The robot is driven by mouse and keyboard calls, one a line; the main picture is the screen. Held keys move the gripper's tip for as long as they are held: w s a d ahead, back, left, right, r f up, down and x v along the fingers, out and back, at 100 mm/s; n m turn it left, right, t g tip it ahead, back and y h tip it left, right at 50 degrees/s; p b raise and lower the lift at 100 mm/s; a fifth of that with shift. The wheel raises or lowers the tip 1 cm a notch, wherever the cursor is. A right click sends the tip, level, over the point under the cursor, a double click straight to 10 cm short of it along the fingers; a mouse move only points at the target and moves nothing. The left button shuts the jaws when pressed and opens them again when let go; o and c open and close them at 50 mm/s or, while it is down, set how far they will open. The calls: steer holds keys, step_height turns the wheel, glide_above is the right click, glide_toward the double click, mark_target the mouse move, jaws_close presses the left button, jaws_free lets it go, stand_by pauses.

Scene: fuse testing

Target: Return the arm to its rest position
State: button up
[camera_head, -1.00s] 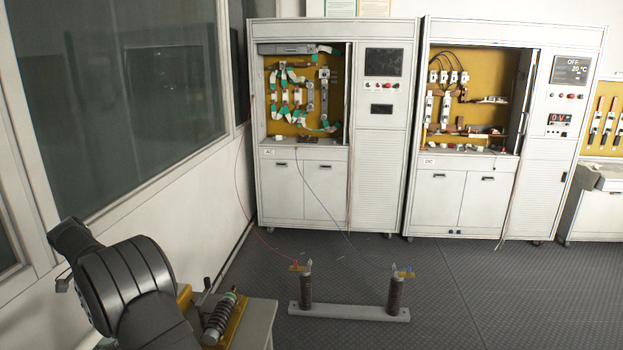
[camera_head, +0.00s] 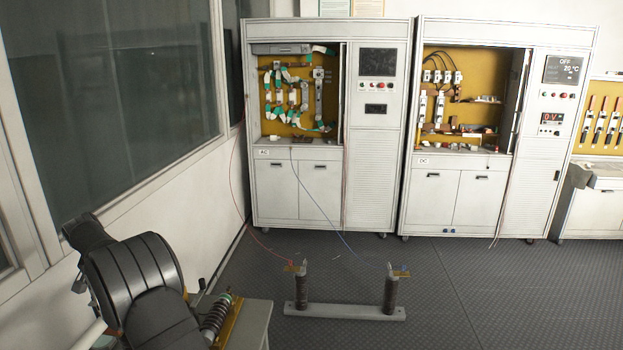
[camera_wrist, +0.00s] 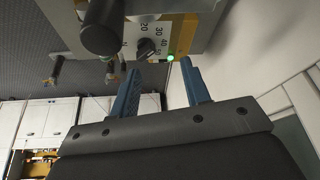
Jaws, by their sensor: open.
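My gripper (camera_wrist: 161,68) shows in the wrist view as two blue fingers, spread apart with nothing between them. Beyond the fingertips is a tester panel (camera_wrist: 190,30) with a numbered dial (camera_wrist: 147,48), a green light and a dark round cylinder (camera_wrist: 100,28) in front of it. I cannot tell the exact gap between fingers and panel. In the head view my dark arm (camera_head: 140,285) is bent at the lower left, and the gripper itself is hidden there.
A bench (camera_head: 255,325) with a coiled, ribbed part (camera_head: 215,318) stands beside my arm. A two-post insulator stand (camera_head: 345,312) with wires sits on the floor. The AC cabinet (camera_head: 300,190) and DC cabinet (camera_head: 450,195) stand behind. A wall with windows (camera_head: 120,100) is at left.

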steer(key=shift+w+a+n+g+y, duration=0.25)
steer(key=shift+a+n+y, duration=0.25)
steer(key=shift+a+n, duration=0.65)
steer(key=shift+w+a+n+g+y, duration=0.2)
steer(key=shift+a+n+y, duration=0.3)
steer(key=shift+n, duration=1.15)
steer(key=o, duration=1.3)
steer(key=shift+r, duration=0.1)
steer(key=shift+c, duration=0.2)
steer(key=s+d+r+n+g+y, duration=0.1)
steer(key=s+d+r+n+g, duration=0.1)
steer(key=s+d+r+n, duration=0.35)
steer(key=s+d+r+n+g, duration=0.1)
steer(key=s+d+r+n, duration=0.15)
steer(key=d+r, duration=0.55)
steer(key=shift+n, duration=0.5)
steer(key=a+f, duration=0.4)
steer(key=w+a+f, duration=0.1)
steer(key=f, duration=0.2)
steer(key=shift+a, duration=0.4)
steer(key=shift+r, duration=0.1)
